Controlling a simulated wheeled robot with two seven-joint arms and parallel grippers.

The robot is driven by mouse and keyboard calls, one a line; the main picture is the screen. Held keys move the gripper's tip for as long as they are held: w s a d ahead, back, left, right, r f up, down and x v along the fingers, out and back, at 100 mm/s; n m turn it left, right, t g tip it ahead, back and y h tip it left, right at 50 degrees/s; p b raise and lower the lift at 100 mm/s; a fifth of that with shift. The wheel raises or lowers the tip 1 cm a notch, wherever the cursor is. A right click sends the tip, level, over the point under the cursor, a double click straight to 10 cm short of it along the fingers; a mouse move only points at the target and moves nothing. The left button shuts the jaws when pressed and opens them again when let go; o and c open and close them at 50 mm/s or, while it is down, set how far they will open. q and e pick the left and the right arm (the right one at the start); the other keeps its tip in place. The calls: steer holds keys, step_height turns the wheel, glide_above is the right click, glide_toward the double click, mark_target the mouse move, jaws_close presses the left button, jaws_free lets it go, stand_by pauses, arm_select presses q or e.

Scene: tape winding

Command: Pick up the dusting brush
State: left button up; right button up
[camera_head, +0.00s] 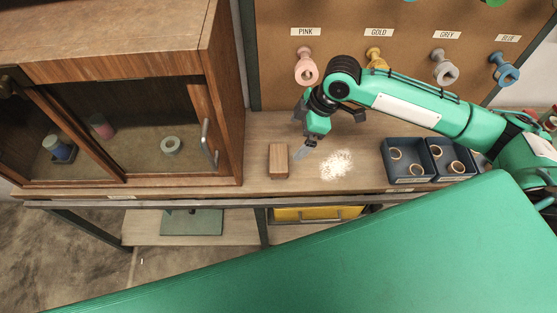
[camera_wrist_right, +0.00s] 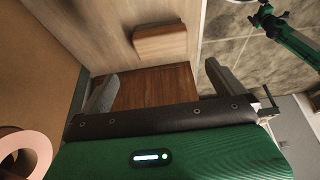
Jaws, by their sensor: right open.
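The dusting brush (camera_head: 279,160) looks like a brown wooden block lying on the workbench, just right of the cabinet; its bristles do not show. In the right wrist view the brush (camera_wrist_right: 160,42) lies on the bench top, past the fingertips and apart from them. My right gripper (camera_head: 301,151) is just right of the brush and a little above the bench, tilted down to the left. In the right wrist view my right gripper (camera_wrist_right: 160,88) has its two fingers wide apart with nothing between them.
White powder (camera_head: 335,165) lies right of the brush. The wooden cabinet (camera_head: 223,100) rises close on the left. Spools hang on the pegboard (camera_head: 280,40) behind. A large green surface (camera_head: 380,250) covers the foreground.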

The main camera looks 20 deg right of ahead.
mark_target(280, 157)
steer(key=p+x, duration=0.1)
steer(key=x, duration=0.7)
steer(key=shift+a+f, duration=0.2)
steer(key=shift+f, duration=0.3)
steer(key=p+x, duration=0.1)
steer(key=x, duration=0.3)
steer(key=shift+a+f+p, duration=0.1)
steer(key=shift+f+p, duration=0.1)
steer(key=shift+p, duration=0.15)
steer(key=shift+c, duration=0.4)
steer(key=c, duration=0.7)
